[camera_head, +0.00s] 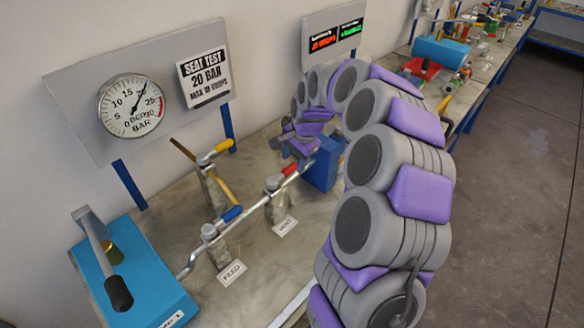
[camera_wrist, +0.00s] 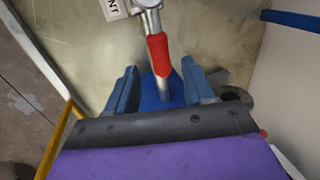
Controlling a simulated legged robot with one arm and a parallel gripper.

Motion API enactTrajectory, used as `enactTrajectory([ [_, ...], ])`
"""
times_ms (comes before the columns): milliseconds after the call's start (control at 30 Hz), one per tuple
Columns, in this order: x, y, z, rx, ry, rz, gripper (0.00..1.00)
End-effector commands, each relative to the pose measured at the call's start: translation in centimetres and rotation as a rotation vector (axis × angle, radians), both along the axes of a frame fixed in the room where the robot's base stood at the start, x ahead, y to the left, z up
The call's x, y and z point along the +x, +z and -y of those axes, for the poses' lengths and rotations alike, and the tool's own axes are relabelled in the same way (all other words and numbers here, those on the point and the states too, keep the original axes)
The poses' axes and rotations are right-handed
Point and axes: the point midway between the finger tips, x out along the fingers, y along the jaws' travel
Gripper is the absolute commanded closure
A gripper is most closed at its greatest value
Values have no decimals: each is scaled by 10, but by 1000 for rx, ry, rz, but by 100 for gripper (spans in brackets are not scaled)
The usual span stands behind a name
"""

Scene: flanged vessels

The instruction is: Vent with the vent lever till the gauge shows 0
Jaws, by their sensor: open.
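The vent lever, with a red sleeve (camera_head: 290,169), stands at the valve behind the VENT label (camera_head: 285,226). In the wrist view its red sleeve (camera_wrist: 158,55) lies just ahead of my gripper (camera_wrist: 160,82), and a bare metal pipe shows between the fingers. The two blue fingers are open and apart, one on each side of that pipe. Whether they touch anything cannot be told. In the head view my gripper (camera_head: 299,147) is beside the red sleeve, partly hidden by my arm. The round gauge (camera_head: 131,106) has its needle pointing up and right, near 20.
A blue-sleeved lever (camera_head: 232,214) sits by the FEED label (camera_head: 231,272), and a yellow-sleeved lever (camera_head: 223,146) sits behind. A blue hand pump (camera_head: 140,280) stands at left. A blue box (camera_head: 322,166) is beside my gripper. The floor at right is clear.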

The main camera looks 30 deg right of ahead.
Motion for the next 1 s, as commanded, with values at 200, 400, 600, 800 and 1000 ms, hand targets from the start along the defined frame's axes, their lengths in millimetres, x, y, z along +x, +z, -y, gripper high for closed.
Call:
enactTrajectory([
  [200,7,-28,-3,-2,0,2,48],
  [400,9,-35,-3,-1,-1,3,48],
  [600,9,-35,-3,0,0,3,48],
  [800,9,-35,-3,0,0,2,64],
  [1000,9,-35,-3,0,0,2,83],
])
